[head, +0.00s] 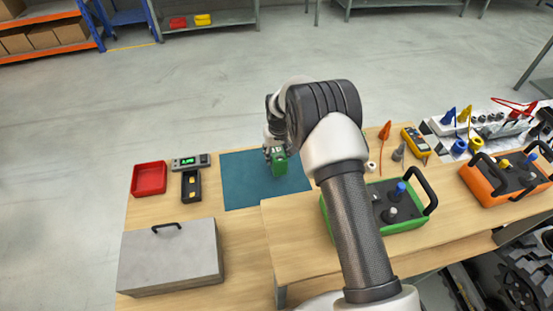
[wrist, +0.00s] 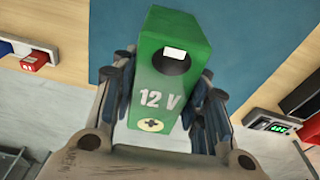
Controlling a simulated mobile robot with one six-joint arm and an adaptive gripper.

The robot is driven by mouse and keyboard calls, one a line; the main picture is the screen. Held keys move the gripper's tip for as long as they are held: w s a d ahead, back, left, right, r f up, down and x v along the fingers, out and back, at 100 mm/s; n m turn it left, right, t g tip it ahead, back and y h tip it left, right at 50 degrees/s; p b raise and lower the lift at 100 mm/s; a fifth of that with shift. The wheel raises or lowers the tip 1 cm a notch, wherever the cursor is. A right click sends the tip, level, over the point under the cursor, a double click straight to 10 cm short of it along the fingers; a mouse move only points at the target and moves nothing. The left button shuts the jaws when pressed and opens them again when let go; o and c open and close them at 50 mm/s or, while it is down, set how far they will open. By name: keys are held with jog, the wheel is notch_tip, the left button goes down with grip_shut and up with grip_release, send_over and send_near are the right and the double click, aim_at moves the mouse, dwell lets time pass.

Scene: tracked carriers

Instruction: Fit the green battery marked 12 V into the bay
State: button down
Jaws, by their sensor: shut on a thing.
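The green battery marked 12 V (wrist: 162,99) is held between the two fingers of my gripper (wrist: 168,80) in the wrist view. Its printed face, with a dark round recess and a plus mark, shows toward the camera. In the head view the battery (head: 279,164) hangs from my gripper (head: 272,148) over the teal mat (head: 240,181). I cannot tell from these frames whether it touches the mat.
A black holder (head: 191,187), a meter with green digits (head: 190,162), a red tray (head: 149,179) and a grey case (head: 170,258) lie left of the mat. An orange unit (head: 505,177), a yellow multimeter (head: 415,142) and probes crowd the right side.

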notch_tip(320, 180, up, 16)
jog(key=p, duration=0.2)
jog(key=s+d+r+m+b, duration=0.1)
jog(key=s+d+m+b, duration=0.2)
jog(key=s+d, duration=1)
jog(key=s+b, duration=0.1)
jog(key=s, duration=0.3)
jog(key=shift+d+h, duration=0.15)
jog(key=shift+h, duration=0.15)
jog(key=shift+r, duration=0.1)
